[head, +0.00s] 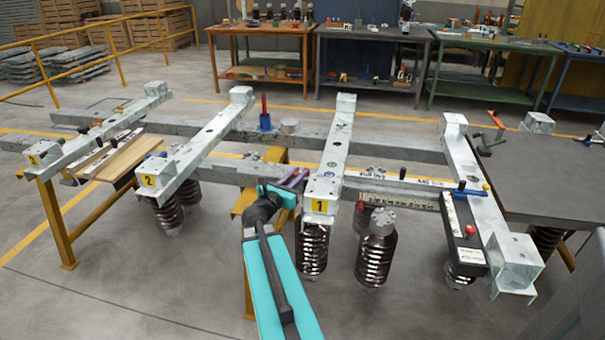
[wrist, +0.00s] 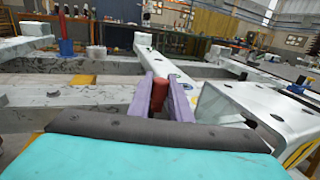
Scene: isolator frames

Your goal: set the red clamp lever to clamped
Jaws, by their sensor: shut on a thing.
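My gripper (head: 295,181) is beside the near end of the beam with the yellow "1" plate. In the wrist view its two purple fingers (wrist: 162,82) are shut on a short, red, upright cylinder (wrist: 160,97), which looks like the handle of the red clamp lever. The fingers hide its sides, and its base and pivot are not visible. In the head view the fingers and arm hide it, so I cannot tell the lever's setting.
The "1" beam (head: 334,150) runs close to my gripper's right. A red handle on a blue base (head: 264,122) stands farther back on the long rail. Another red handle (head: 360,206) hangs right of the beam. A dark box with a red knob (head: 462,212) is at right.

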